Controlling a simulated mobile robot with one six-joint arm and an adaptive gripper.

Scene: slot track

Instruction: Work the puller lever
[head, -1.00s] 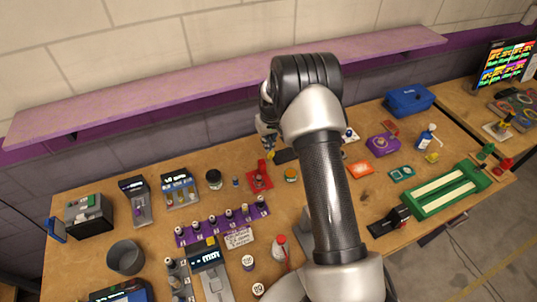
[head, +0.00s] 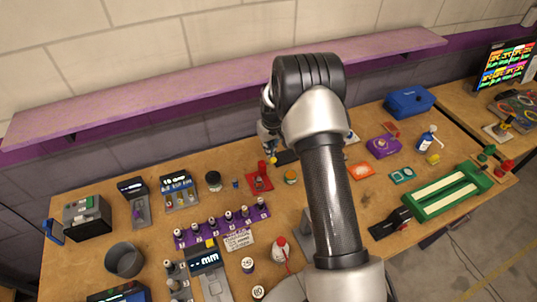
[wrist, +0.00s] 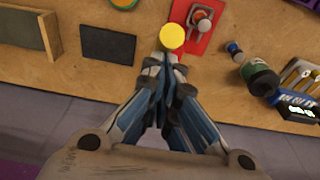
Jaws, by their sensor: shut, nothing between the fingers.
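The puller lever seems to be the red fixture (head: 259,180) on the bench, left of my arm in the head view. In the wrist view its red plate (wrist: 187,44) lies at the top, with a grey round part on it. A round yellow knob (wrist: 172,36) stands over the plate's left edge, and it also shows in the head view (head: 274,160). My gripper (wrist: 166,62) is shut and empty, its tips right beside the knob. I cannot tell whether they touch it. The join between knob and fixture is hidden.
A dark flat pad (wrist: 107,44) and a wooden-edged block (wrist: 30,32) lie left of the gripper in the wrist view. A dark green-brown jar (wrist: 260,77) and a small blue-capped bottle (wrist: 234,50) stand to the right. A purple shelf (head: 230,80) runs along the wall behind.

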